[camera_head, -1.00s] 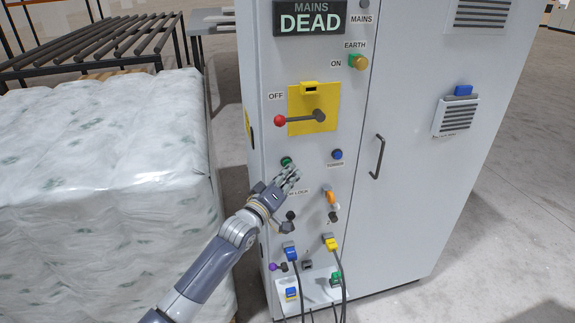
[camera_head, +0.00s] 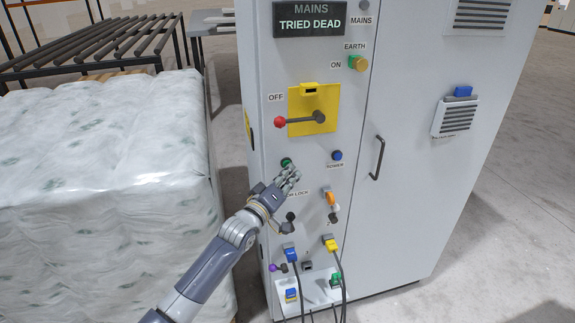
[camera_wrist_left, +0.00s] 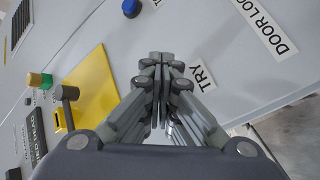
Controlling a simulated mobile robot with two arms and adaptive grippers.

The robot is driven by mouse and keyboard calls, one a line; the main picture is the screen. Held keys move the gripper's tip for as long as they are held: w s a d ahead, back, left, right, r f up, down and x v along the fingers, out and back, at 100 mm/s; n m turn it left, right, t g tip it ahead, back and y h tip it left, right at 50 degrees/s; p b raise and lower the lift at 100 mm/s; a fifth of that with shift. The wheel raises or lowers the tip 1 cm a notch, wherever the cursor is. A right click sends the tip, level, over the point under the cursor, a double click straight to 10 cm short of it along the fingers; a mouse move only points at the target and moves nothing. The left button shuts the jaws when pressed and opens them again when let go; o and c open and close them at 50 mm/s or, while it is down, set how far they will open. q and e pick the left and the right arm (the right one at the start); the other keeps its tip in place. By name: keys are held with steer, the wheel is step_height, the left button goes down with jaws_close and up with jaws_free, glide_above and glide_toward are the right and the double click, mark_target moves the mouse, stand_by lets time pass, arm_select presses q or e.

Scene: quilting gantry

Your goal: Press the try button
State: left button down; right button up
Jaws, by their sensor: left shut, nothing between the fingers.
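The green button (camera_head: 286,162) is on the grey cabinet front, below the yellow switch plate, and shows just above my left fingertips. My left gripper (camera_head: 292,174) is shut and empty at the panel just below it. I cannot tell whether the fingers touch the button. In the left wrist view my shut fingers (camera_wrist_left: 158,62) point at the panel beside the label TRY (camera_wrist_left: 202,76); the green button is hidden there. The mains display (camera_head: 310,19) reads TRIED DEAD. My right gripper is not in view.
A red-knobbed lever (camera_head: 281,121) marked OFF sits above. A blue button (camera_head: 337,155) is to the right. Keys, plugs and hanging cables (camera_head: 340,275) are lower on the cabinet. A wrapped pallet load (camera_head: 110,190) stands close on the left.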

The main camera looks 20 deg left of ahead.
arm_select(q)
steer(key=shift+s+d+p, duration=0.35)
steer(key=shift+s+p, duration=0.05)
steer(key=shift+s, duration=0.2)
steer(key=s+d+p, duration=0.1)
steer(key=s, duration=0.1)
steer(key=s+d+p, duration=0.1)
steer(key=s+p, duration=0.1)
steer(key=shift+d, duration=0.4)
steer(key=shift+f, duration=0.15)
stand_by(0.4)
